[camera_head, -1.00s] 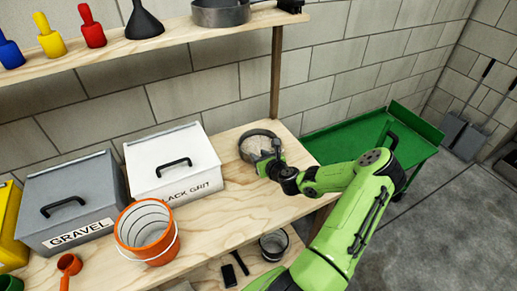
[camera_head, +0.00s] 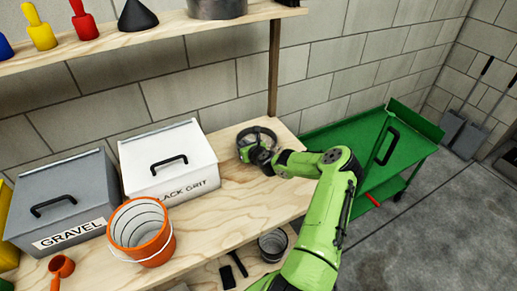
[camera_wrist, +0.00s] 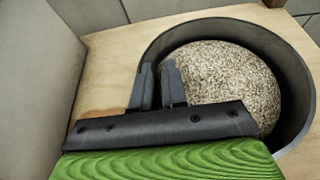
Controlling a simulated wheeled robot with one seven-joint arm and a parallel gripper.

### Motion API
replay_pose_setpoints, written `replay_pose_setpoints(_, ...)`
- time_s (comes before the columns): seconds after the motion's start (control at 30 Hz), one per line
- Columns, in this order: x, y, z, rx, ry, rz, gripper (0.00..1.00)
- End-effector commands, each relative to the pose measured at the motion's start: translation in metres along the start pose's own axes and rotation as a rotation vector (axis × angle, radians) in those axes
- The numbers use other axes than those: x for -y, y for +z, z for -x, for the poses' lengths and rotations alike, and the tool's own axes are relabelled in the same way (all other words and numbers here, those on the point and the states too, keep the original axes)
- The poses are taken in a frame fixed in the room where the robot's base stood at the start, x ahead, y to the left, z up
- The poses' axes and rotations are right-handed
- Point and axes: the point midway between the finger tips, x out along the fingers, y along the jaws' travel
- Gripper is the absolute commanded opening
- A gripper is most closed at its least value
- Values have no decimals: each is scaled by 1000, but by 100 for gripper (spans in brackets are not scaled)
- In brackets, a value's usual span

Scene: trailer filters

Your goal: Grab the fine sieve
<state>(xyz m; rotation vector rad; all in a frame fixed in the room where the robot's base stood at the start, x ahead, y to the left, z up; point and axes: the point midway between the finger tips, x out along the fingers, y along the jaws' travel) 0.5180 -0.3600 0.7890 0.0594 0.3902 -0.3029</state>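A round, dark-walled sieve (camera_head: 242,143) stands on the wooden bench in the head view, to the right of the white bin. The wrist view shows its dark rim (camera_wrist: 296,75) around a bed of pale grains. I cannot see its mesh. My gripper (camera_head: 262,155) is at the sieve's near side, partly covering it. In the wrist view my gripper's fingers (camera_wrist: 158,66) are close together at the sieve's left wall, one on each side of it. They look shut on the wall; the contact itself is hidden.
A white bin (camera_head: 190,140) marked BLACK GRIT and a grey GRAVEL bin (camera_head: 85,185) stand left on the bench (camera_head: 225,205). An orange bucket (camera_head: 140,228) is in front of them. A metal pan (camera_head: 216,8) sits on the shelf above. A green cart (camera_head: 345,135) stands right.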

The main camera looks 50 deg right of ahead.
Motion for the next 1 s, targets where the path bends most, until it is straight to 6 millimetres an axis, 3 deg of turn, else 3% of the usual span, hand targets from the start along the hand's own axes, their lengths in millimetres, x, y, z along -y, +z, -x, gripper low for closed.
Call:
replay_pose_setpoints(0.07, 0, 0, 0, 0, 0, 0, 0)
replay_pose_setpoints(1.0, 0, 0, 0, 0, 0, 0, 0)
